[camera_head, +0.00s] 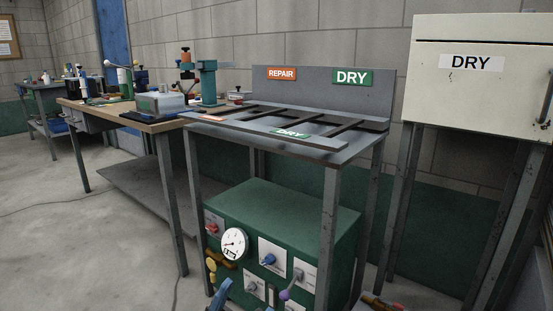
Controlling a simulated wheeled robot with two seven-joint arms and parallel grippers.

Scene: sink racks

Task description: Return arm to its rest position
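Neither of my arms nor grippers can be made out in the head view. A grey metal stand (345,153) with a slotted rack top is in the middle. Its back panel carries an orange REPAIR label (282,74) and a green DRY label (351,77). The rack slots look empty. Blue parts (220,295) show at the bottom edge, cut off by the frame; I cannot tell what they belong to.
A green machine (312,205) with a round gauge (234,243) and knobs sits under the stand. A cream DRY cabinet (482,90) stands on legs at right. A wooden workbench (148,124) with tools is at left. Open floor (60,245) lies at lower left.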

